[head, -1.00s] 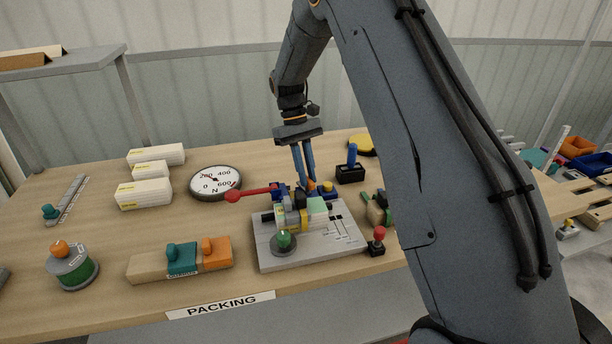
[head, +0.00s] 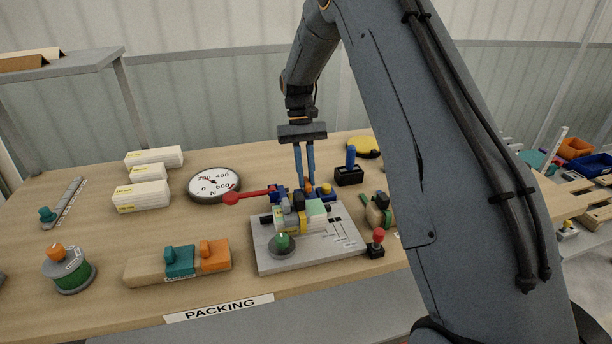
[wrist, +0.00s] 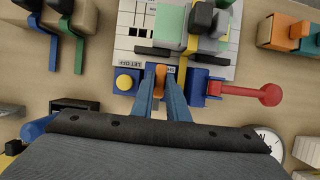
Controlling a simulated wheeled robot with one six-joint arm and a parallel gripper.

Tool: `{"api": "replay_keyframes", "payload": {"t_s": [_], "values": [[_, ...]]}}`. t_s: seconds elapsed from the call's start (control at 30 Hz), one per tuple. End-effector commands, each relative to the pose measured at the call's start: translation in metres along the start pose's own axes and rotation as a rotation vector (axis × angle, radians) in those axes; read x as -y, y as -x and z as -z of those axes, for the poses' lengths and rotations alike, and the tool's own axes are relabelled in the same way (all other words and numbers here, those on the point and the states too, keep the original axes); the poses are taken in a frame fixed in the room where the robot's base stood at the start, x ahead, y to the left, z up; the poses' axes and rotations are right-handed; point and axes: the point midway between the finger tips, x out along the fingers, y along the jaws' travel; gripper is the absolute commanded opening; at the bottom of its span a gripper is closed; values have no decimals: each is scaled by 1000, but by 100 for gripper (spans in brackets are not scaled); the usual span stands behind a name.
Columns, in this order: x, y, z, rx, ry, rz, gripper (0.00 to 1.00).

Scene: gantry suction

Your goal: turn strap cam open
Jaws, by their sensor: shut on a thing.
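A small orange lever (wrist: 159,77), which looks like the strap cam, stands on the blue base (wrist: 197,80) at the edge of the grey-white fixture plate. My gripper (wrist: 161,86) is shut on the orange lever, with one blue finger on each side of it. The head view shows my gripper (head: 304,186) pointing down at the back of the fixture plate (head: 338,246); the held lever is partly hidden there by fingers and nearby parts. A yellow knob (wrist: 124,82) sits close beside one finger.
A red lever with a ball end (head: 232,198) reaches out left of the fixture. A round dial gauge (head: 213,184), a blue-handled black block (head: 349,172) and a red-knobbed joystick (head: 377,240) stand around it. Green and mint blocks (wrist: 171,22) rise from the plate.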

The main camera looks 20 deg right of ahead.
Motion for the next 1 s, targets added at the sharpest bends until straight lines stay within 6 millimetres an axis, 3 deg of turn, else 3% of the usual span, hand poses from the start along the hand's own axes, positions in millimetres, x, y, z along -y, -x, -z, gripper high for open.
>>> {"api": "replay_keyframes", "payload": {"t_s": [0.1, 0.13, 0.23, 0.57, 1.0], "values": [[0, 2, 1, -4, -1, 1, 0], [0, 2, 1, -4, -1, 1, 19], [0, 1, 1, -3, -1, 0, 33], [0, 3, 1, -2, 0, 0, 33], [0, 65, 2, -5, -1, 0, 33]]}}
